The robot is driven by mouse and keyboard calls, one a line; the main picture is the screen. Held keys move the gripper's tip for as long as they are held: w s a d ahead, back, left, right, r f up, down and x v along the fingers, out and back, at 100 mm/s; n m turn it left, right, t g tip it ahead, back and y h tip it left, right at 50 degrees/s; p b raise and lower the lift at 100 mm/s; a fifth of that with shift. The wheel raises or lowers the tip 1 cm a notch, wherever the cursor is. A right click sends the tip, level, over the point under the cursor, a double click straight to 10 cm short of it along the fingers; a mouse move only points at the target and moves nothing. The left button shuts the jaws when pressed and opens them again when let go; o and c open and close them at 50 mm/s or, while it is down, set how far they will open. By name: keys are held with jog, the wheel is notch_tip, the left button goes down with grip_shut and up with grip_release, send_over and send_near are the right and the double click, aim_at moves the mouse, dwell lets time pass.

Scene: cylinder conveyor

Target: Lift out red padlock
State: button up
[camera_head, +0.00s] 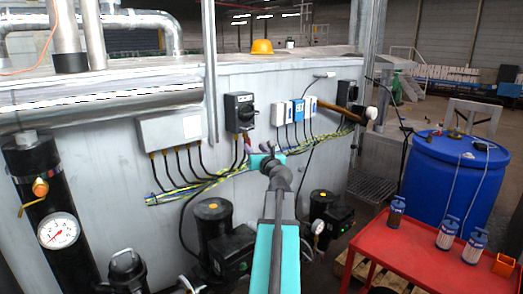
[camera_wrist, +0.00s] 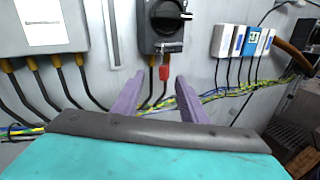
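The red padlock (camera_wrist: 164,73) shows in the wrist view as a small red body just below the black rotary switch box (camera_wrist: 165,25). A metal hasp or shackle piece (camera_wrist: 169,48) shows on the lower part of the box. How the padlock joins it is too small to tell. The switch box (camera_head: 240,112) is on the grey wall panel in the head view. My gripper (camera_wrist: 159,80) is open, its two purple fingers apart and pointing at the wall. The padlock appears between the fingertips, not gripped. In the head view my gripper (camera_head: 263,153) is just below the switch box.
A grey junction box (camera_wrist: 45,25) with cables is left of the switch; white and blue modules (camera_wrist: 243,42) are right. Striped cables (camera_head: 190,190) run along the panel. Black pumps (camera_head: 213,230) stand below. A red table (camera_head: 395,250) and blue barrel (camera_head: 440,185) are at the right.

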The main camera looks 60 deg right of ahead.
aim_at(248, 141)
jog(key=shift+p+x, duration=0.75)
jog(key=shift+x, duration=4.1)
grip_shut()
